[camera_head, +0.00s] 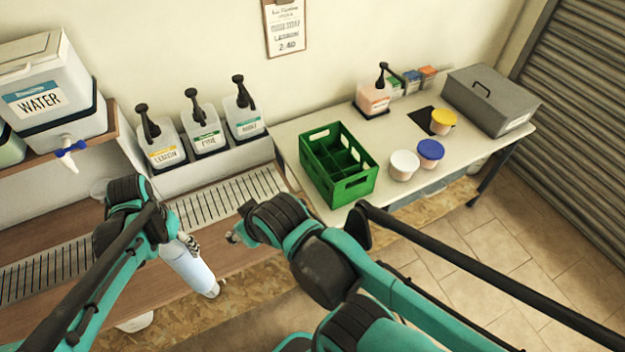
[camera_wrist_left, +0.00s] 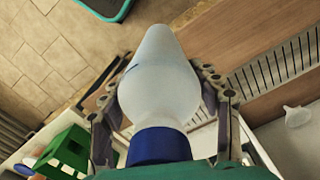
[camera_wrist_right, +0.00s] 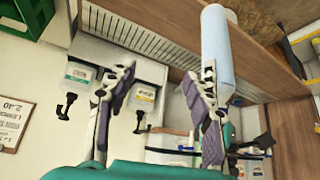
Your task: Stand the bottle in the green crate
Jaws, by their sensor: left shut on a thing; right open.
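The bottle (camera_head: 188,266) is pale and hangs tilted in front of the brown counter. My left gripper (camera_head: 180,240) is shut on it, with a finger on each side in the left wrist view. There the bottle (camera_wrist_left: 160,85) shows a dark blue part nearest the palm. The bottle (camera_wrist_right: 217,45) also shows in the right wrist view, beyond my right gripper (camera_wrist_right: 160,75), which is open and empty. The green crate (camera_head: 355,188) stands on the table to the right, and its visible compartments look empty. A green piece of it (camera_wrist_left: 70,150) shows in the left wrist view.
A white tub (camera_head: 404,166) and a blue-lidded tub (camera_head: 430,153) stand right of the crate. Pump bottles (camera_head: 204,130) line the rack behind the slotted drain (camera_head: 225,200). A grey box (camera_head: 490,100) and a pump bottle (camera_head: 373,97) stand farther back.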

